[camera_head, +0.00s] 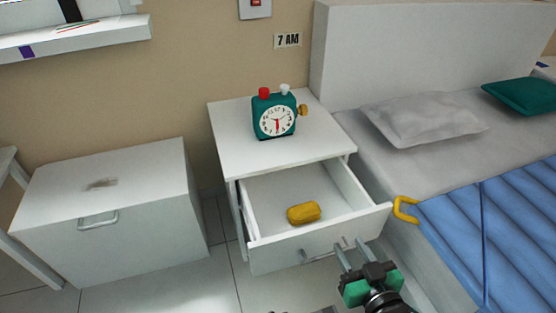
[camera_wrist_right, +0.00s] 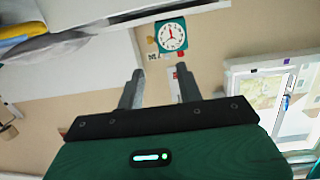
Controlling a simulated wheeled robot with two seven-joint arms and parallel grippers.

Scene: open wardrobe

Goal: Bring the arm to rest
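My right gripper (camera_head: 349,244) is low in the head view, in front of the open drawer (camera_head: 276,247) near its handle (camera_head: 320,254). Its two fingers are apart. In the right wrist view the gripper (camera_wrist_right: 160,70) is also open, with nothing held between the fingers. I cannot tell whether a finger touches the handle or drawer front.
A yellow object (camera_head: 304,213) lies in the drawer. A teal alarm clock (camera_head: 274,114) stands on the white nightstand (camera_head: 225,140). A bed (camera_head: 345,135) is at right, a white cabinet (camera_head: 150,241) at left. Floor shows between cabinet and nightstand.

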